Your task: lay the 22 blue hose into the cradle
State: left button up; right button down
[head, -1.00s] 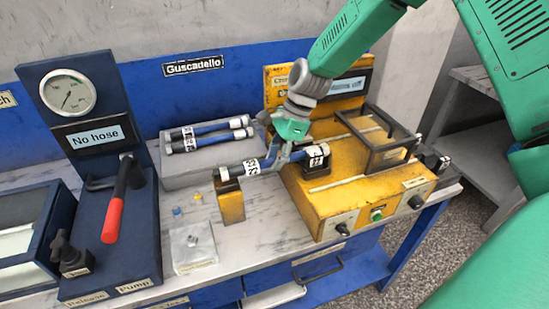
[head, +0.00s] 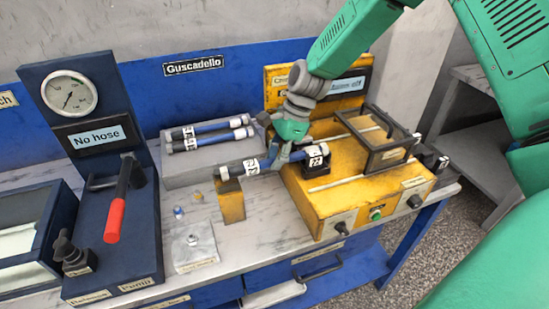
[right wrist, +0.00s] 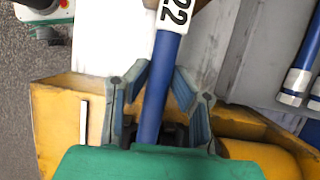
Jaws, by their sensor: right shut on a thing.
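The blue hose (head: 262,163) with white 22 labels lies roughly level in the head view. Its left end is at the top of a yellow block (head: 231,201), and its right end is by a black holder (head: 307,169) on the yellow machine. I cannot tell whether it rests on either. My right gripper (head: 277,156) is shut on the hose between its ends. In the right wrist view, the hose (right wrist: 152,112) runs between the two fingers, with the 22 label beyond them. Which part is the cradle is not clear. My left gripper is out of view.
The yellow machine (head: 345,205) has a dark frame (head: 383,156) on top. Two more blue hoses (head: 212,127) lie on a grey block (head: 205,173) behind. A pump with a red handle (head: 114,219) and a "No hose" sign (head: 95,136) stand left. A small metal plate (head: 193,246) lies in front.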

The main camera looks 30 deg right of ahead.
jog(key=shift+f, duration=0.65)
jog(key=c, duration=1.3)
grip_release()
jog(key=shift+d+r, duration=0.1)
jog(key=shift+r, duration=0.2)
jog(key=v, duration=1.1)
jog(key=shift+d+r, duration=0.1)
